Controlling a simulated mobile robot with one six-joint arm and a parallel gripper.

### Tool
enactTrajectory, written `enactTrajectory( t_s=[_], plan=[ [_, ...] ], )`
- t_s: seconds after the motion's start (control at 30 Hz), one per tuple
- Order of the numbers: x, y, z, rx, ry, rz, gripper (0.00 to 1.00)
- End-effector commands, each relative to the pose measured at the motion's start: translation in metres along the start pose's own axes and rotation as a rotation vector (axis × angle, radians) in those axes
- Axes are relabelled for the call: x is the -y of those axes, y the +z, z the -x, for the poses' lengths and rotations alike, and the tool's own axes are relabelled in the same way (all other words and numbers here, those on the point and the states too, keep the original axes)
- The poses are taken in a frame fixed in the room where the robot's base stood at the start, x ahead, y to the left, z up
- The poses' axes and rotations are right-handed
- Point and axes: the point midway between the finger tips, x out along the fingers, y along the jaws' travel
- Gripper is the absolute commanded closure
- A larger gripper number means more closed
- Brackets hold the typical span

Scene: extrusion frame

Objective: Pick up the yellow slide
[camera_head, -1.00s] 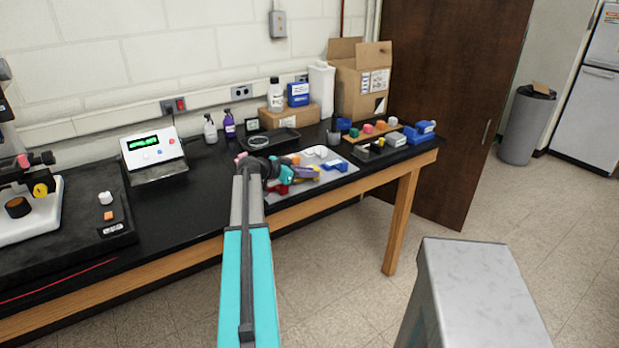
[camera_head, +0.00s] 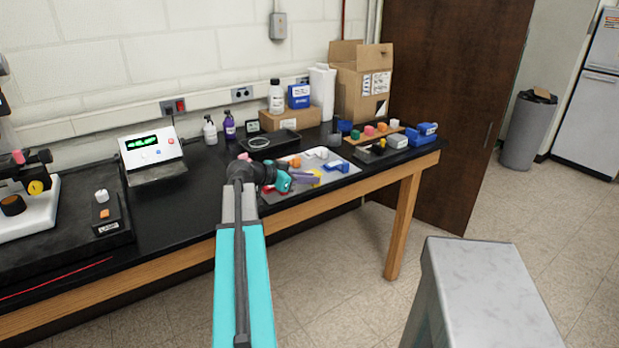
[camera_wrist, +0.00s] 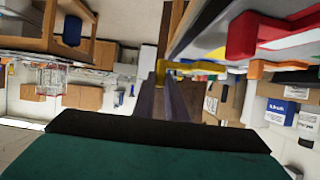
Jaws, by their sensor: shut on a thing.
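The yellow slide (camera_head: 317,174) shows as a small yellow patch at the tips of my gripper (camera_head: 308,178) in the head view. In the wrist view the yellow slide (camera_wrist: 180,66) lies across the tips of the two grey fingers of my gripper (camera_wrist: 162,72). My gripper is shut on it. The fingers and distance hide most of its shape in the head view. It is at or just over the light tray (camera_head: 283,197); I cannot tell whether it touches the tray.
A red piece (camera_wrist: 243,36), an orange piece (camera_head: 295,162) and a blue piece (camera_head: 337,166) are on the tray near my gripper. A dark shallow tray (camera_head: 270,142) stands behind. A board with coloured parts (camera_head: 372,130) is to the right. The bench front is clear.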

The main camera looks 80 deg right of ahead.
Motion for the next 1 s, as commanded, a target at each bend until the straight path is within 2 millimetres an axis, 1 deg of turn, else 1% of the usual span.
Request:
enactTrajectory(
  t_s=[0.03, 0.2, 0.5, 0.7, 1.0],
  plan=[
    [-0.009, 0.003, 0.005, 0.000, -0.001, -0.001, 1.00],
    [-0.028, 0.006, 0.018, 0.000, 0.000, -0.002, 1.00],
    [-0.052, 0.009, 0.036, 0.000, 0.000, -0.001, 1.00],
    [-0.058, 0.010, 0.040, 0.000, 0.000, -0.001, 1.00],
    [-0.059, 0.009, 0.041, 0.000, 0.001, -0.001, 1.00]
  ],
)
